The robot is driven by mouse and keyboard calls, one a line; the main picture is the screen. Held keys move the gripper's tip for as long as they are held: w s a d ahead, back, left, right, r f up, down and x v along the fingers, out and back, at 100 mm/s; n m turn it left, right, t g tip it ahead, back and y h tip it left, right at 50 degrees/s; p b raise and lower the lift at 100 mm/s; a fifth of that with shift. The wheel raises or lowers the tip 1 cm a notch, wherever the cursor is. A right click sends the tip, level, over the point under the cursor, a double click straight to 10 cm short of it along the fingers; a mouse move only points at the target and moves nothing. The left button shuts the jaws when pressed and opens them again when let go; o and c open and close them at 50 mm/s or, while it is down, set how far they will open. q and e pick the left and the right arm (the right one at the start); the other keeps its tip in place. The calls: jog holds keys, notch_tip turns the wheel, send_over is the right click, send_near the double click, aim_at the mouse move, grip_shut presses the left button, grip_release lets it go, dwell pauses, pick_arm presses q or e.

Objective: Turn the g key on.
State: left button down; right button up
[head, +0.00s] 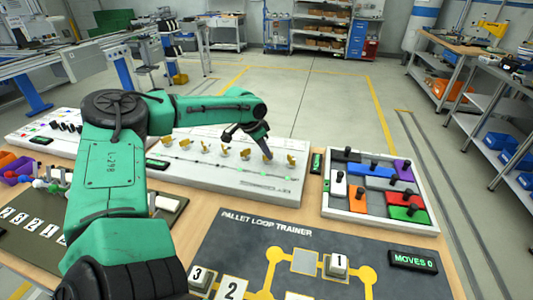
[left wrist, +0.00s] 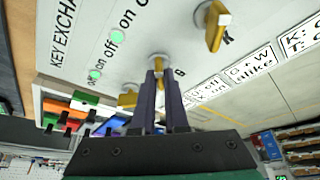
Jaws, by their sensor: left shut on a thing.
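A white key panel (head: 205,172) lies on the table with a row of gold keys along it. In the head view my left gripper (head: 267,155) reaches down to a key near the right end of that row. In the left wrist view its fingers (left wrist: 159,68) are shut on a gold key (left wrist: 158,60), which they mostly hide. The letter beside it looks like G or B; I cannot read it surely. A key marked K (left wrist: 216,26) stands to one side, and another gold key (left wrist: 128,99) to the other. My right gripper is not in view.
Green lamps (left wrist: 117,38) and on/off markings line the panel. A tray of coloured blocks (head: 376,222) stands right of the panel. A dark pallet loop board (head: 240,248) lies in front. Several colour pegs (head: 52,185) stand at left.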

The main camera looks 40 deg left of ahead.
pick_arm(q)
jog(key=c, duration=0.9)
grip_release()
jog(key=shift+c, duration=0.2)
jog(key=v, duration=1.4)
jog(key=shift+s+r, duration=0.2)
jog(key=shift+r, duration=0.05)
jog(key=shift+a, duration=0.1)
